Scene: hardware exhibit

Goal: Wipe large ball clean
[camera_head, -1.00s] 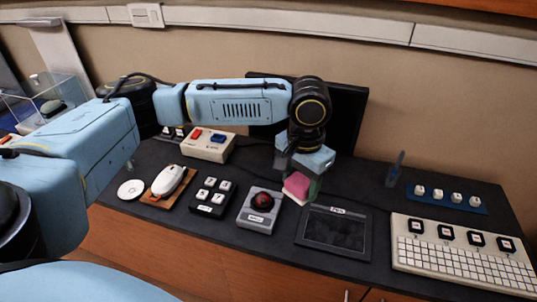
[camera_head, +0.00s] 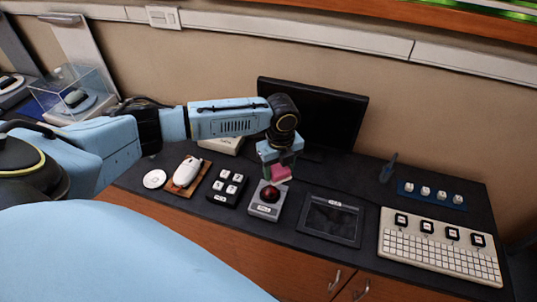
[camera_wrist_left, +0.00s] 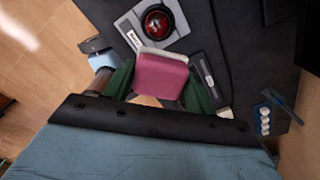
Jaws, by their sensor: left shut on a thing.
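The large ball (camera_head: 270,195) is a dark red trackball set in a grey housing (camera_head: 257,209) on the dark desk. It also shows at the top of the left wrist view (camera_wrist_left: 159,22). My left gripper (camera_head: 276,174) is shut on a pink sponge (camera_head: 281,173) with a pale edge. The sponge fills the middle of the left wrist view (camera_wrist_left: 160,72), between the green fingers. In the head view the gripper and sponge are just above and behind the ball. Whether the sponge touches the ball cannot be told; in the wrist view a gap shows between them. My right gripper is not in view.
A black tablet (camera_head: 331,220) lies right of the ball. A block of several keys (camera_head: 228,187) and a white mouse on a wooden base (camera_head: 187,172) stand to the left. A monitor (camera_head: 315,112) stands behind. A white keyboard (camera_head: 440,245) lies at the right.

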